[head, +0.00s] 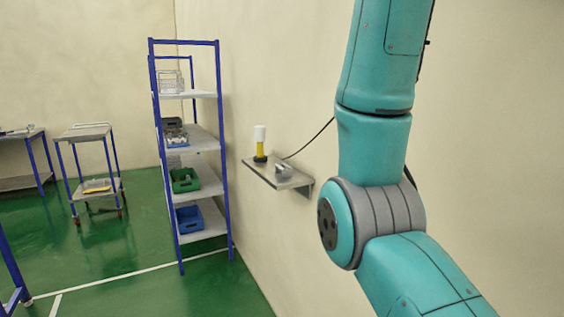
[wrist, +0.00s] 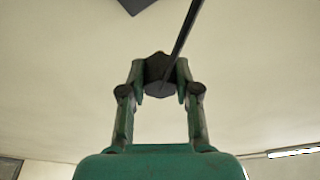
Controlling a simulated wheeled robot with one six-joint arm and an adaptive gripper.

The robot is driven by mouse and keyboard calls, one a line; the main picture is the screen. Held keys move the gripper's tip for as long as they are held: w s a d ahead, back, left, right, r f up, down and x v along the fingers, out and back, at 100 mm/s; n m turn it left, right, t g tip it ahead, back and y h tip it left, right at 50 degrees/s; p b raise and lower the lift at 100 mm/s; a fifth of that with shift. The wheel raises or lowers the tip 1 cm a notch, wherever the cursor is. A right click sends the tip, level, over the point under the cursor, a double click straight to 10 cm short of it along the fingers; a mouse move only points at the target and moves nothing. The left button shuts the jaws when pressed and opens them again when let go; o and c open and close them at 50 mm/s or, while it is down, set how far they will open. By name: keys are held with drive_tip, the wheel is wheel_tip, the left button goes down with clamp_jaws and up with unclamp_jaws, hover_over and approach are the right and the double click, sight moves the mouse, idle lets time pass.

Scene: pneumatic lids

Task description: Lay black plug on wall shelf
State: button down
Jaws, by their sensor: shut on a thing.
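The black plug (wrist: 154,68) is pinched between the two fingertips of my gripper (wrist: 162,80) in the wrist view. A dark line, apparently its cable, crosses the plug and runs up to the top edge. The wall shelf (head: 256,169) is in the middle of the head view, grey and fixed to the beige wall. A dark edge at the top of the wrist view cannot be made out for certain. My gripper and the plug are out of sight in the head view, so their distance from the shelf cannot be told.
A yellow and white bottle-like object (head: 260,142) and a small grey object (head: 284,171) stand on the shelf. A black cable (head: 312,141) runs along the wall behind my arm. A blue-framed rack (head: 222,150) with bins stands to the left. The shelf's front left part looks bare.

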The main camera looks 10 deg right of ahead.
drive_tip(key=shift+f, duration=0.1)
drive_tip(key=w+d+f, duration=0.1)
drive_tip(key=d+f, duration=0.2)
drive_tip(key=f, duration=0.2)
drive_tip(key=shift+d, duration=0.15)
idle(0.3)
drive_tip(key=a+r, duration=0.2)
drive_tip(key=r, duration=0.1)
drive_tip(key=s+a+r, duration=0.1)
drive_tip(key=r, duration=0.1)
drive_tip(key=shift+a, duration=0.1)
drive_tip(key=w+d+f, duration=0.3)
drive_tip(key=d+f, duration=0.4)
drive_tip(key=d, duration=0.1)
drive_tip(key=v, duration=0.8)
idle(0.4)
